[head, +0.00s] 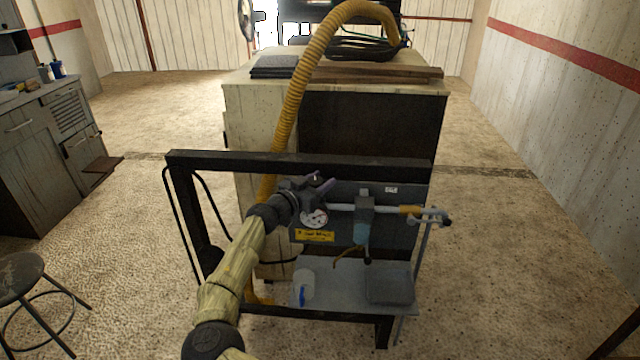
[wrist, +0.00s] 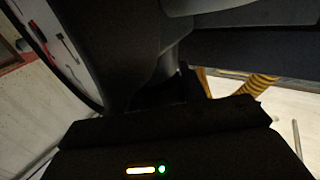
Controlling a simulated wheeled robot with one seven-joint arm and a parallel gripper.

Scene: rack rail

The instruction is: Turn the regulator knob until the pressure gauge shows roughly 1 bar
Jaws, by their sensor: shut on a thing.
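The pressure gauge (head: 314,218) is a round white dial on the dark panel (head: 345,236), just below my gripper (head: 316,187) in the head view. Its needle is too small to read there. In the wrist view, part of the gauge face (wrist: 62,45) shows at the upper left with a red needle, cut off by the frame and a dark shape, so I cannot tell the reading. My gripper is at the panel's upper left, shut on the regulator knob, which is mostly hidden by the jaws.
A black frame (head: 300,159) surrounds the panel. A yellow hose (head: 297,98) hangs behind.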

